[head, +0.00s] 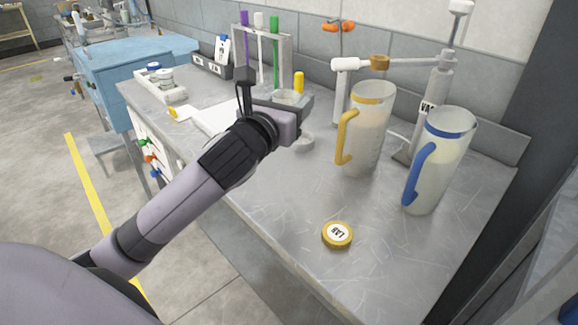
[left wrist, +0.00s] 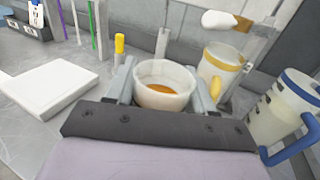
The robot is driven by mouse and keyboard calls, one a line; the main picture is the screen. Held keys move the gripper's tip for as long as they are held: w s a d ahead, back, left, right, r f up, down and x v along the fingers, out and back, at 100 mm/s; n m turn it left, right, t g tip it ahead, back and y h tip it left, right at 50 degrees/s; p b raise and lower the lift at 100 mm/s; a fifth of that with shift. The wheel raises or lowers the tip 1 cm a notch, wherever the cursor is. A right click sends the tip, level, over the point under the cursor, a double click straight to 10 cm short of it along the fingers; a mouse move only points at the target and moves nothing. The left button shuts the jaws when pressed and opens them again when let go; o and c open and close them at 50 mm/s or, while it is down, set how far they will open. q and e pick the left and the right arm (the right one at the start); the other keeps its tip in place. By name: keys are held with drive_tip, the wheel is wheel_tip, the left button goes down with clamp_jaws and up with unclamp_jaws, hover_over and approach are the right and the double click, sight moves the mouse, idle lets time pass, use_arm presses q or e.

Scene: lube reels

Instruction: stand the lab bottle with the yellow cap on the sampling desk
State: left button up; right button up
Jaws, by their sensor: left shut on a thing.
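An open, translucent white lab bottle (left wrist: 163,84) with amber liquid in it is between the fingers of my left gripper (head: 298,110), which is shut on it. In the head view the bottle's rim (head: 288,96) shows above the gripper and its base below; the middle is hidden. It looks upright over the grey sampling desk (head: 270,203); I cannot tell whether its base touches. A round yellow cap (head: 337,235) marked LAB lies flat on the desk near the front edge, apart from the bottle. My right gripper is not in view.
A yellow-banded jug (head: 368,130) and a blue-banded jug (head: 440,160) stand right of the bottle. A sampling pump (head: 430,95) is behind them. A tube rack (head: 264,60) and a small yellow-topped item (head: 299,82) stand behind. A white pad (left wrist: 48,88) lies left.

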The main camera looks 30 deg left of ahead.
use_arm(q)
wheel_tip(320, 180, down, 13)
drive_tip(key=b, duration=0.2)
drive_tip(key=shift+r+b, duration=0.15)
drive_tip(key=shift+b, duration=0.15)
drive_tip(key=o, duration=1.1)
drive_tip(key=shift+f, duration=0.2)
drive_tip(key=shift+r, duration=0.1)
drive_tip(key=shift+r, duration=0.1)
drive_tip(key=s, duration=1.2)
drive_tip(key=shift+d+b, duration=0.3)
